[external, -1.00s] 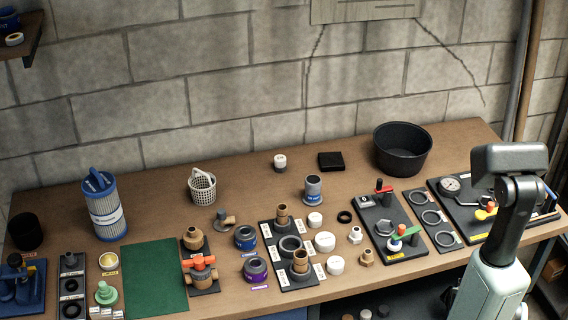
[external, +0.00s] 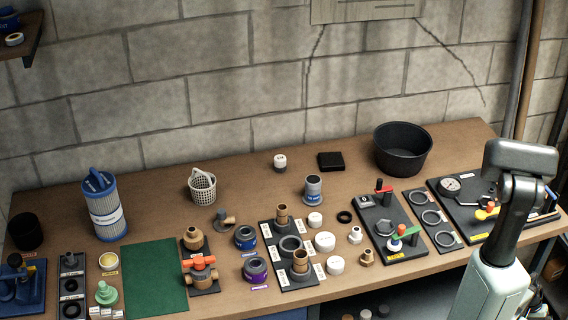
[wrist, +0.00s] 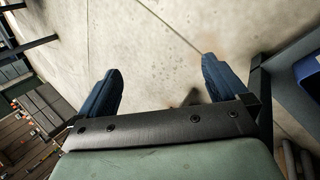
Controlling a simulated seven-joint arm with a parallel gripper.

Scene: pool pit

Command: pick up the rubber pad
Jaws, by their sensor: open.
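A flat black square block (external: 330,161), which looks like the rubber pad, lies on the bench near the wall, left of the black bucket. My gripper (wrist: 162,84) shows in the wrist view with its two dark blue fingers wide apart and nothing between them. Behind the fingers is a pale concrete floor, and the pad is not in that view. In the external view my arm stands at the right front, far from the pad, and the gripper itself cannot be made out.
A black bucket (external: 402,150) stands right of the pad and a small white-topped cap (external: 280,163) left of it. A grey pipe fitting (external: 313,190) stands in front. Valves, rings and fittings crowd the bench front.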

